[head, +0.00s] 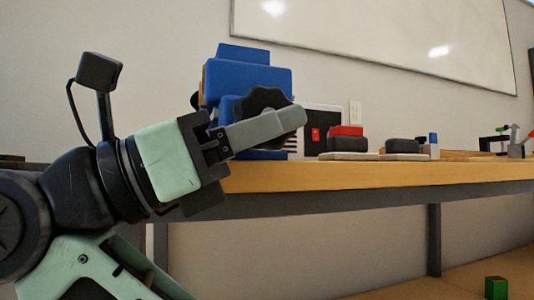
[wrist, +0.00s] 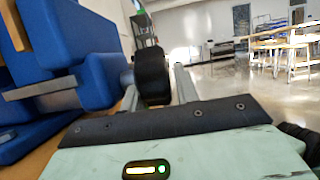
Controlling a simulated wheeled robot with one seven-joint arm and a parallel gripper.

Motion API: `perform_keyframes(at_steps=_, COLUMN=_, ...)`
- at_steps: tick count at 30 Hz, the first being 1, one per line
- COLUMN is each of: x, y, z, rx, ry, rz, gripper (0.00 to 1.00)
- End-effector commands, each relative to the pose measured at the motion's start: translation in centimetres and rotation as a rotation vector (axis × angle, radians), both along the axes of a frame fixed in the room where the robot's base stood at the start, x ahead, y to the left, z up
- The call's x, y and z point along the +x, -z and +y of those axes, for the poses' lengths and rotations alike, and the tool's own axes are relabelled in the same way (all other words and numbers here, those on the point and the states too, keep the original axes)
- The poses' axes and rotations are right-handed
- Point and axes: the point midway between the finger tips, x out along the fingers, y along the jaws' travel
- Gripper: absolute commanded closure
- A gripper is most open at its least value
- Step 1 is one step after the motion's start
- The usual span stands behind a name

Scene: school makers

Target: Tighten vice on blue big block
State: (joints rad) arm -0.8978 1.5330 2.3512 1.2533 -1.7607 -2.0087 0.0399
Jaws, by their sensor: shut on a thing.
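The blue vice (head: 262,80) stands at the left end of the wooden workbench; its blue body also shows at the left of the wrist view (wrist: 97,80). A blue piece (head: 243,54) rises above the vice's front jaw and looks like the big block, but its edges merge with the vice's same blue. The vice's black lobed knob (head: 262,99) faces me. My gripper (head: 296,117) is shut on this knob, with its grey fingers on either side of it; in the wrist view the knob (wrist: 152,76) sits between the fingers. The jaw gap is not clearly visible.
The workbench (head: 380,174) runs to the right, its front edge just beyond my gripper. On it are a black panel with a red switch (head: 316,134), a red-and-black block stack (head: 346,138) and a dark block (head: 403,145). A green block (head: 496,288) lies low at right.

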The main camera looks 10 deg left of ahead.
Motion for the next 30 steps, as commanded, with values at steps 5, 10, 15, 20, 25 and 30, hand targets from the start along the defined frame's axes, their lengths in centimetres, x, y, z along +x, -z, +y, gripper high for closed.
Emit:
perform_keyframes(at_steps=5, x=-0.74, y=-0.32, z=-0.31, rx=0.039, ry=-0.001, rz=0.001, gripper=0.92)
perform_keyframes(at_steps=10, x=-0.77, y=-0.46, z=-0.32, rx=0.045, ry=0.000, rz=0.001, gripper=0.92)
perform_keyframes(at_steps=15, x=-0.78, y=-0.51, z=-0.31, rx=0.044, ry=0.000, rz=0.000, gripper=0.92)
perform_keyframes(at_steps=20, x=-0.77, y=-0.53, z=-0.30, rx=0.042, ry=0.001, rz=-0.001, gripper=0.66)
perform_keyframes(at_steps=25, x=-0.65, y=-0.45, z=-0.24, rx=0.039, ry=0.002, rz=0.001, gripper=0.66)
perform_keyframes(at_steps=30, x=-0.50, y=-0.25, z=-0.26, rx=0.039, ry=0.004, rz=0.002, gripper=0.66)
